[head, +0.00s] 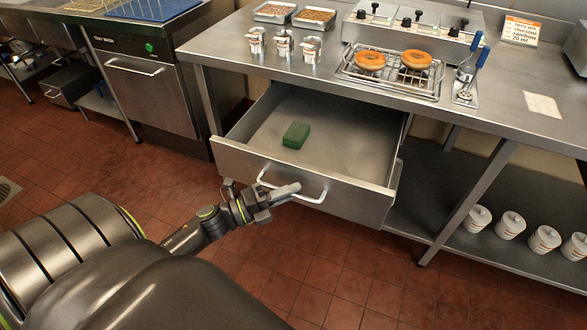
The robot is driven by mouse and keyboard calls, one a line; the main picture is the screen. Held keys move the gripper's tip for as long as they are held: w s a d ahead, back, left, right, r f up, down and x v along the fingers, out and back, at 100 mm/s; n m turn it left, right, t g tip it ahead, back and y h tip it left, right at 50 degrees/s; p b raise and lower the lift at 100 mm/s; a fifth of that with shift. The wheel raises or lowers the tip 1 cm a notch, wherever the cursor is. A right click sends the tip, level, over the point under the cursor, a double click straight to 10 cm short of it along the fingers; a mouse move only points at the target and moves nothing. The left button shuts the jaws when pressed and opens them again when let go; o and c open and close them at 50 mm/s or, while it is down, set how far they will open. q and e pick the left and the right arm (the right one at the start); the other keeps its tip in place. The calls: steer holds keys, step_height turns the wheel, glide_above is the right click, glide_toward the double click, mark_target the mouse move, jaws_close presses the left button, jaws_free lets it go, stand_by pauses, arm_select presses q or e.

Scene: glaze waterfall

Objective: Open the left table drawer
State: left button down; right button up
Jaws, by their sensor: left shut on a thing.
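The left table drawer (345,140) is a wide steel drawer under the table. It stands well pulled out, and its inside shows. A green sponge (296,135) lies in it toward the left. A curved bar handle (313,194) is on the drawer's front panel. My left gripper (284,191) is at the handle, shut on its left-middle part. Its fingers hide some of the bar. My right gripper is not in the head view.
Several white tubs (510,225) stand on the lower shelf at right. A tray washer (150,90) is at left. Tiled floor before the drawer is clear.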

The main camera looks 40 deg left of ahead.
arm_select(q)
steer(key=shift+s, duration=0.15)
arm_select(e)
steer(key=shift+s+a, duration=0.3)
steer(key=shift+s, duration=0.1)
arm_select(q)
steer(key=c, duration=1.5)
jaws_free()
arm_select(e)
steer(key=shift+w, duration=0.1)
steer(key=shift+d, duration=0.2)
arm_select(q)
steer(key=b+v, duration=0.1)
steer(key=v, duration=1.6)
steer(key=shift+s, duration=0.2)
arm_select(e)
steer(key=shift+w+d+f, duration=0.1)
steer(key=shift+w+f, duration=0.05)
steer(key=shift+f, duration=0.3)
arm_select(q)
steer(key=shift+a, duration=0.1)
